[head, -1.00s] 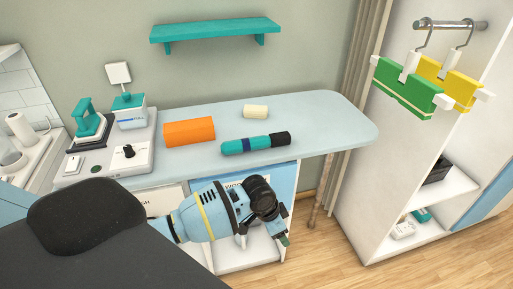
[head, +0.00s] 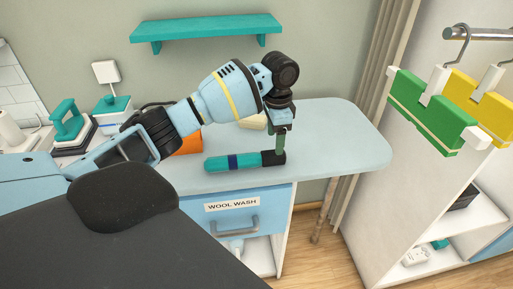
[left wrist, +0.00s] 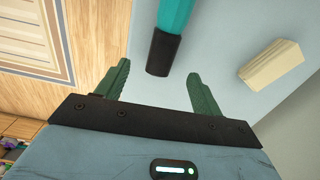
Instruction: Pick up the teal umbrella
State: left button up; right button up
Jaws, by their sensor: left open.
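The teal umbrella (head: 232,161) lies on the light blue tabletop, with a dark blue band and a black end at right. My left gripper (head: 281,146) is above the black end, pointing down. In the left wrist view, the gripper (left wrist: 158,82) is open, with its two green fingers apart. The umbrella's black end (left wrist: 163,54) shows between and slightly beyond the fingertips, with part of its teal body above. Nothing is held. Whether the fingers touch the umbrella cannot be told. My right gripper is not in view.
A teal shelf (head: 207,28) is on the wall above. Green (head: 431,112) and yellow (head: 478,104) hanging items are at right. The tabletop (head: 340,150) right of the umbrella is clear.

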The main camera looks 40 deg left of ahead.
aim_at(275, 155)
pick_arm(q)
jog(key=shift+s+f, duration=0.2)
jog(key=shift+s, duration=0.1)
jog(key=shift+f, duration=0.85)
jog(key=shift+w+f, duration=0.2)
jog(key=shift+f, duration=0.25)
jog(key=shift+w+f+b, duration=0.15)
jog(key=shift+w+f, duration=0.05)
jog(key=shift+f, duration=1)
jog(key=shift+w+f+b, duration=0.15)
jog(key=shift+f, duration=1)
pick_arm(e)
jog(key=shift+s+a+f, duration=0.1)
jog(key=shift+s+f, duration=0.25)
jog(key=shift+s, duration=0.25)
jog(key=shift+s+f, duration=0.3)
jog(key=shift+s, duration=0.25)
pick_arm(q)
jog(key=shift+c, duration=0.4)
jog(key=c, duration=1.3)
jog(key=shift+o, duration=0.2)
